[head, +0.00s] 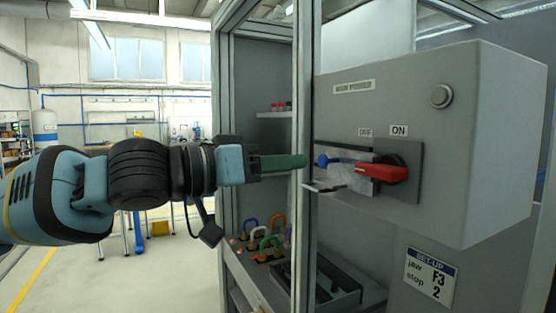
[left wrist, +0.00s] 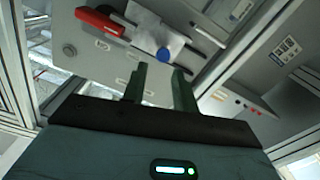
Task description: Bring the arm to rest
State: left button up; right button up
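My left gripper (head: 298,161) comes in from the left with its green fingers level, pointing at the switch box (head: 500,150). In the left wrist view its fingers (left wrist: 161,78) stand apart with nothing between them. Just beyond the fingertips is a blue round part (left wrist: 164,54), which shows as a blue piece (head: 326,161) in the head view, beside a pale plate or tag (head: 345,177). A red handle (head: 382,172) lies roughly level on the box, below the "ON" label (head: 398,131). My right gripper is in neither view.
A metal frame post (head: 303,80) stands close by the fingertips. Below is a shelf with several coloured padlocks (head: 262,243) and a dark tray (head: 330,285). A "SET-UP" sign (head: 431,277) is under the box. Open floor (head: 120,285) lies at the left.

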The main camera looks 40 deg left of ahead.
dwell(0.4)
pick_arm(q)
jog(key=w+a+f, duration=0.1)
jog(key=w+f, duration=0.2)
jog(key=f, duration=0.4)
jog(key=w+a+f+g, duration=0.1)
jog(key=w+f, duration=0.2)
jog(key=f, duration=0.4)
jog(key=w+a+f, duration=0.1)
jog(key=w+f, duration=0.1)
jog(key=f, duration=0.5)
jog(key=s+d+f+g+y, duration=0.1)
jog(key=s+f+g+y, duration=0.15)
jog(key=f, duration=1.95)
jog(key=s+d+f+g+y, duration=0.1)
jog(key=s+d+f, duration=0.1)
jog(key=s+f, duration=0.5)
jog(key=s+d+f+g, duration=0.1)
jog(key=s+d+f, duration=0.3)
jog(key=f, duration=0.6)
jog(key=s+d+f+g, duration=0.1)
jog(key=s+d+f, duration=0.2)
jog(key=s+f, duration=0.2)
jog(key=s+d+f+g+y+p, duration=0.1)
jog(key=s+d+f, duration=0.3)
jog(key=s, duration=0.8)
jog(key=shift+f, duration=0.65)
jog(key=shift+y, duration=0.35)
